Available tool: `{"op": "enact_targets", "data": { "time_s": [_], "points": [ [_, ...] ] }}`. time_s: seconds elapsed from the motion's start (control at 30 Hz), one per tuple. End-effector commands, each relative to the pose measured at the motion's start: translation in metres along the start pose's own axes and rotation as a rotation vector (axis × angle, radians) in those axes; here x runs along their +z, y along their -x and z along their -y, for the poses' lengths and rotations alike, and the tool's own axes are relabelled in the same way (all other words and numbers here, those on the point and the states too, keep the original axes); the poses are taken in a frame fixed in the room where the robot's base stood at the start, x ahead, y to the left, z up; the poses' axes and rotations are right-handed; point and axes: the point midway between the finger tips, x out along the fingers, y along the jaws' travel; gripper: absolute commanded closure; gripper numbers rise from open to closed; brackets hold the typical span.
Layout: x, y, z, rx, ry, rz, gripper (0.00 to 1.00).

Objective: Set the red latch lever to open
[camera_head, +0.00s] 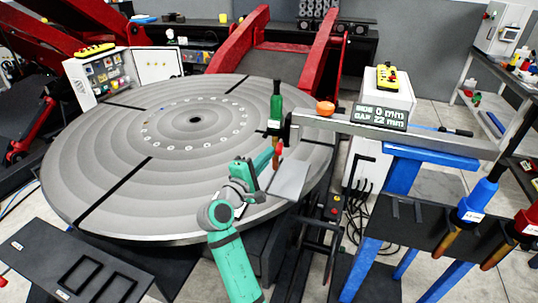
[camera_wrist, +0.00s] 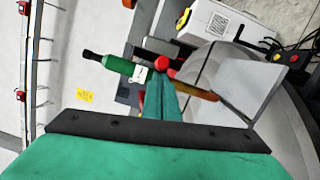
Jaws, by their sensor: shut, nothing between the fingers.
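The red latch lever shows as a small red knob (camera_head: 280,149) below the green torch (camera_head: 277,102) at the end of the grey beam (camera_head: 345,123). In the wrist view the red knob (camera_wrist: 161,63) sits right by the tips of my gripper (camera_wrist: 160,78), and the green torch (camera_wrist: 118,64) lies just left of it. My gripper (camera_head: 273,157) is shut and empty, its fingertips close to the knob. I cannot tell whether they touch it. The rest of the lever and its latch are partly hidden by my fingers and the torch.
The large round turntable (camera_head: 90,185) lies below and left of my gripper. A grey plate (camera_head: 289,181) stands close on the right. Blue and red torches (camera_head: 478,200) hang at the right.

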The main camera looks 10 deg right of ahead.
Motion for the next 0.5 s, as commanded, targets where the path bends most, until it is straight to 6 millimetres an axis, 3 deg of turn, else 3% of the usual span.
{"op": "enact_targets", "data": {
  "time_s": [0.27,0.5],
  "points": [
    [0.003,-0.002,0.0,-0.001,0.0,0.012,1.0],
    [-0.023,0.01,0.001,-0.001,0.002,0.008,1.0]
  ]
}}
